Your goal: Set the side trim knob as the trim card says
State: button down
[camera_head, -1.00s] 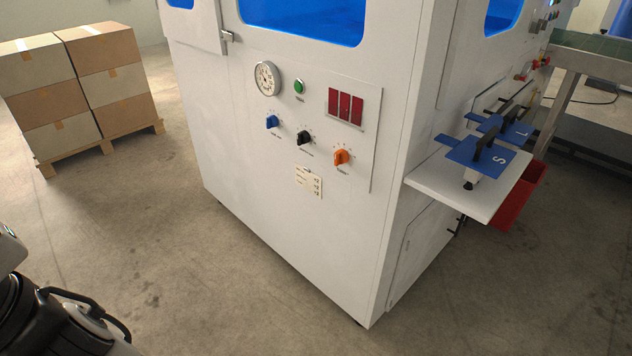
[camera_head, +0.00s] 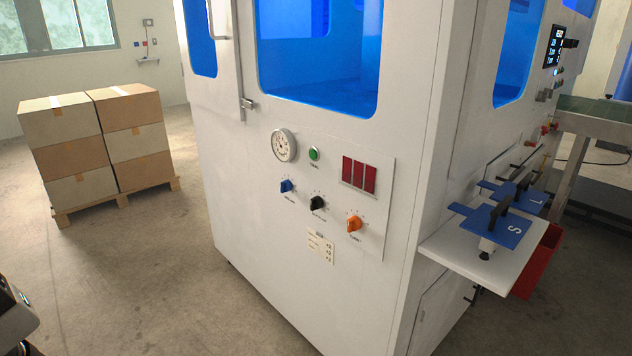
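The white box former (camera_head: 300,260) carries a panel with three knobs in a row: a blue knob (camera_head: 286,186), a black knob (camera_head: 317,203) and an orange knob (camera_head: 355,224). Small labels lie under the knobs, too small to read. A cream card (camera_head: 320,248) with a few lines of print is fixed below the black and orange knobs; its text is not legible here. I cannot tell which knob is the side trim knob. My gripper is not in view; a dark part of my arm shows at the lower left edge.
A round gauge (camera_head: 284,145), a green button (camera_head: 314,154) and a red display (camera_head: 358,175) sit above the knobs. A white shelf (camera_head: 470,258) with blue plates juts out at the right, above a red bin (camera_head: 535,262). Stacked boxes (camera_head: 95,140) stand left. Floor before the panel is clear.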

aim_at(286, 186)
jog(key=i+u, duration=0.3)
jog(key=i, duration=0.95)
jog(key=l, duration=0.05)
